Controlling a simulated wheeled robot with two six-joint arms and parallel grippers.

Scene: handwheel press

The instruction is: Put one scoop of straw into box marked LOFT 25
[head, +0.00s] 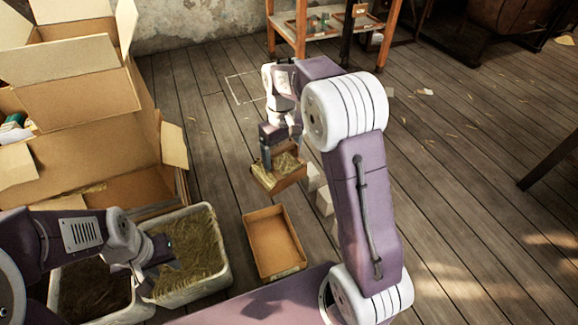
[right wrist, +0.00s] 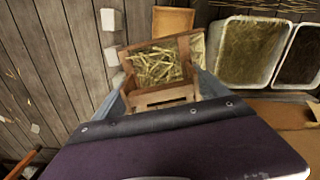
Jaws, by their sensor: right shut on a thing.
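My right gripper (head: 279,150) is shut on a small wooden scoop (head: 290,183), held over the floor in the middle of the head view. Straw (head: 285,163) fills the scoop; the scoop (right wrist: 126,68) and its straw (right wrist: 157,66) also show in the right wrist view. A light plastic bin (head: 222,278) holds straw-coloured fill (head: 197,245). My left gripper (head: 160,276) is beside this bin, fingers apart and empty. Open cardboard boxes (head: 75,75) stand at the left. I can read no LOFT 25 mark on any box.
A second bin (head: 54,302) with dark fill stands left of the straw bin. An empty shallow tray (head: 247,235) lies on the floor near the scoop. Pale blocks (head: 324,201) lie right of it. A wooden stand (head: 272,35) is at the back. The right floor is mostly clear.

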